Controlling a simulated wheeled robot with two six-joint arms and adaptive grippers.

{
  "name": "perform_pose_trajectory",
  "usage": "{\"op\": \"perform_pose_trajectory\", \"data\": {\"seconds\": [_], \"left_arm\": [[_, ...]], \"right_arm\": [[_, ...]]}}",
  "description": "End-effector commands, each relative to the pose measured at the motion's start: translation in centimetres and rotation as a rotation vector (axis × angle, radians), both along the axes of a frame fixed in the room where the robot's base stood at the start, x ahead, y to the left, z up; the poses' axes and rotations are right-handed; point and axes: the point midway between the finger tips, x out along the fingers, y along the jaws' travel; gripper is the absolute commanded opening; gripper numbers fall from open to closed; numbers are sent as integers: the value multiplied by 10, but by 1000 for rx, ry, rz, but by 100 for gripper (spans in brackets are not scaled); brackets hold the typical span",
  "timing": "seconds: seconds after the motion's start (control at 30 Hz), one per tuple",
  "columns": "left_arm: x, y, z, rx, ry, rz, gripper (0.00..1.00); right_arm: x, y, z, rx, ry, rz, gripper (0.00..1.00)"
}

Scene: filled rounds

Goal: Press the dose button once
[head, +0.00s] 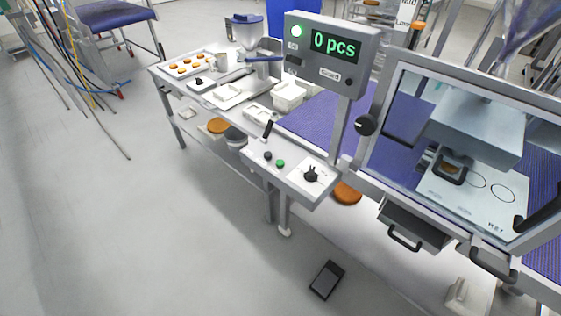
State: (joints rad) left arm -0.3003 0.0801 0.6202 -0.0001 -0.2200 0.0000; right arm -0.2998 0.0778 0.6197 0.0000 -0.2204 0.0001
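A grey control box (300,190) sticks out at the front of the bench. On its top are a green button (280,164), a dark button (267,155), a black rotary knob (311,174) and a black lever (267,130). Any label saying which is the dose button is too small to read. Above it, a display box (335,75) on a post reads "0 pcs" in green, with a lit green lamp (297,31) on its left. Neither of my grippers is in view.
A framed press enclosure (383,100) with a clear window stands on the right. A tray of orange rounds (172,70) and a hopper with a blue lid (245,30) are at the back left. A black pedal (327,281) lies on the floor.

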Motion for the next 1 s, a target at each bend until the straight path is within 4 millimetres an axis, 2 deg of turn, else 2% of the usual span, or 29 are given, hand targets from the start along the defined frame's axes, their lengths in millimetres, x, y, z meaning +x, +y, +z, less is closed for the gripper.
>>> {"op": "perform_pose_trajectory", "data": {"seconds": [0.03, 0.17, 0.2, 1.0], "left_arm": [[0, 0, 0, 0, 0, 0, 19], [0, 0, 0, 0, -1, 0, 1], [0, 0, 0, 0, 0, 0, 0], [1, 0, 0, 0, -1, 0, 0]], "right_arm": [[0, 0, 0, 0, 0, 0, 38], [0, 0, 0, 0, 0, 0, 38], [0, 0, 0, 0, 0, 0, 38], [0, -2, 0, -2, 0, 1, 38]]}}
